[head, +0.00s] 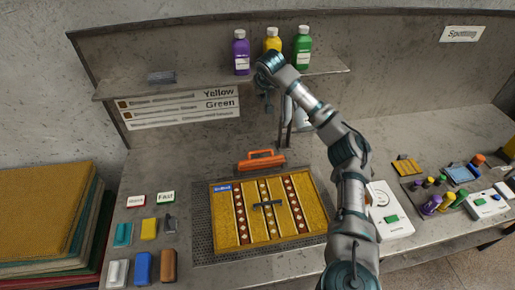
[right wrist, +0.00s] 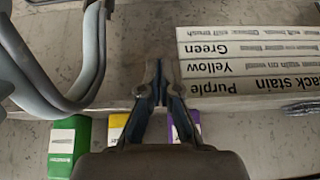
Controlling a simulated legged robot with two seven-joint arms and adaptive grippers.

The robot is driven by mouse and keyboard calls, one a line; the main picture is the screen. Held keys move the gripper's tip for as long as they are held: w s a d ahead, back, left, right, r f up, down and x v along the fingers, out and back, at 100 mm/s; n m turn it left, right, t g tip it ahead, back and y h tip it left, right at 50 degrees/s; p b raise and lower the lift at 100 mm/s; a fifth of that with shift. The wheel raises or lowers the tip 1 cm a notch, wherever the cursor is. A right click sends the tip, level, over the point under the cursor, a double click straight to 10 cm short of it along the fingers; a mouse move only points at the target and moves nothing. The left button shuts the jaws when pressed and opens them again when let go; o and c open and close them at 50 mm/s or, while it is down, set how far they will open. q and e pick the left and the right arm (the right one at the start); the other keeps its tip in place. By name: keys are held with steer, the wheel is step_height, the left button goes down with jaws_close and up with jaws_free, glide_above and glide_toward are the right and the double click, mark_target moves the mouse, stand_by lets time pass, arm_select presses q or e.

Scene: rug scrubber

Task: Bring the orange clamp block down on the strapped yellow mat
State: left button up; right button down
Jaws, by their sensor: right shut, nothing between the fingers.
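The orange clamp block (head: 262,161), with a raised handle, is at the back edge of the yellow mat. The yellow mat (head: 221,228) lies flat on a dark perforated plate, with dark patterned bands across it and a small dark cross-shaped piece in its middle. My right gripper (head: 266,104) is high at the shelf, behind and above the clamp block and apart from it. In the right wrist view its fingers (right wrist: 161,88) are closed together and empty. My left gripper is not in view.
Purple (head: 241,53), yellow (head: 273,40) and green (head: 303,47) bottles stand on the shelf (head: 200,80), close to my right gripper. A label board (head: 180,108) hangs below it. Brushes and sponges (head: 143,266) lie left of the mat; small devices (head: 390,215) and bottles lie right.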

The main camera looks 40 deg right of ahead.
arm_select(q)
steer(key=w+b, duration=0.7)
steer(key=b, duration=0.2)
arm_select(e)
glide_above(260, 160)
steer(key=w+d, duration=0.2)
steer(key=w, duration=0.2)
step_height(260, 160, down, 11)
arm_select(q)
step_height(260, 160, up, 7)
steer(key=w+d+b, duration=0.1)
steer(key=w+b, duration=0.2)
steer(key=b, duration=0.3)
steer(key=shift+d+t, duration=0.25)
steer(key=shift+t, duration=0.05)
arm_select(e)
step_height(260, 160, down, 16)
steer(key=w, duration=0.1)
steer(key=shift+w+d+g, duration=0.2)
steer(key=shift+d+g, duration=0.1)
steer(key=shift+d, duration=0.1)
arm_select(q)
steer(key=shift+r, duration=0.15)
arm_select(e)
steer(key=shift+s+d, duration=0.1)
steer(key=shift+d, duration=0.05)
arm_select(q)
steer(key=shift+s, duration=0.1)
